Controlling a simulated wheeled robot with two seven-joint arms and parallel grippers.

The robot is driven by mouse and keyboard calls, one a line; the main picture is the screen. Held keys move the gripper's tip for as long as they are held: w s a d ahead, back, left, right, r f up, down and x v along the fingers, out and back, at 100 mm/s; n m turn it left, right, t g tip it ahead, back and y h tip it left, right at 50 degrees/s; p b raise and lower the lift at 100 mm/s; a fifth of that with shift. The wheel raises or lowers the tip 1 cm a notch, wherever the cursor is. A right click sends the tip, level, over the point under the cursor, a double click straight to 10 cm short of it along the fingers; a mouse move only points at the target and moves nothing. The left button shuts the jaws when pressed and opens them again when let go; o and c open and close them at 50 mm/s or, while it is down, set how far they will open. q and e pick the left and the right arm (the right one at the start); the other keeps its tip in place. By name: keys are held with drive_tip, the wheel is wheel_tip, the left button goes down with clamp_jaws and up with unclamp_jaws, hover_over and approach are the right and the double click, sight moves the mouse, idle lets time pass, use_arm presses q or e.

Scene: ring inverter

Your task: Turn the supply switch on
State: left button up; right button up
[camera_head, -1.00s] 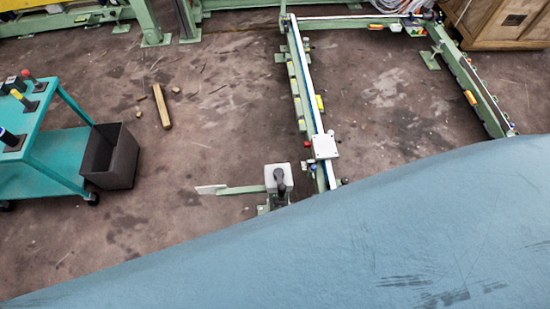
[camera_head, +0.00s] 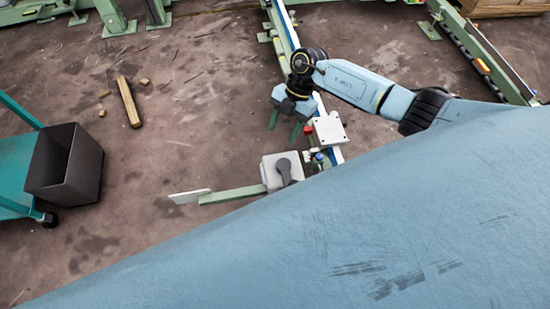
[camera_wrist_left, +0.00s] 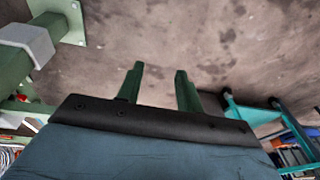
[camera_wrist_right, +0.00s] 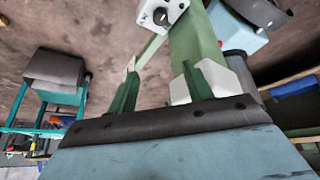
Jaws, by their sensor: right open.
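The supply switch looks to be a light grey box (camera_head: 270,178) with a dark rotary handle (camera_head: 286,170), on the green frame at lower centre of the head view. In the right wrist view a pale box with a black knob (camera_wrist_right: 160,15) shows at the top, beyond the fingertips; it appears to be this switch. My right gripper (camera_head: 285,127) is open and empty, above the switch in the head picture and apart from it. Its green fingers (camera_wrist_right: 160,80) are spread. My left gripper (camera_wrist_left: 157,75) shows only in its wrist view, open and empty over the floor.
A white box (camera_head: 329,128) with a red button stands on the rail close to my right gripper. A pale-ended green bar (camera_head: 230,194) sticks out left of the switch. A black bin (camera_head: 65,165) stands beside the teal cart (camera_head: 18,165). Floor between is mostly clear.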

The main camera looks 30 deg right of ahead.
drive_tip(key=shift+h, duration=0.5)
drive_tip(key=f+b, duration=0.1)
drive_tip(key=f, duration=0.2)
drive_tip(key=f+b, duration=0.2)
drive_tip(key=f, duration=0.1)
drive_tip(key=f+b, duration=0.2)
drive_tip(key=f, duration=0.1)
drive_tip(key=shift+s+a+f, duration=0.15)
drive_tip(key=shift+s+a, duration=0.15)
drive_tip(key=shift+a, duration=0.05)
drive_tip(key=b+x, duration=0.2)
drive_tip(key=x, duration=0.3)
drive_tip(key=shift+f, duration=0.15)
use_arm(q)
drive_tip(key=d+r, duration=0.2)
drive_tip(key=r, duration=0.4)
drive_tip(key=w+d+r+t, duration=0.1)
drive_tip(key=d+r, duration=0.1)
drive_tip(key=r, duration=0.4)
drive_tip(key=shift+w+d+r+h+b, duration=0.15)
drive_tip(key=shift+d+r+h+b, duration=0.15)
drive_tip(key=shift+h, duration=0.1)
use_arm(e)
drive_tip(key=shift+s+a+f, duration=0.2)
drive_tip(key=shift+a+f, duration=0.1)
drive_tip(key=shift+f, duration=0.3)
drive_tip(key=shift+c, duration=0.3)
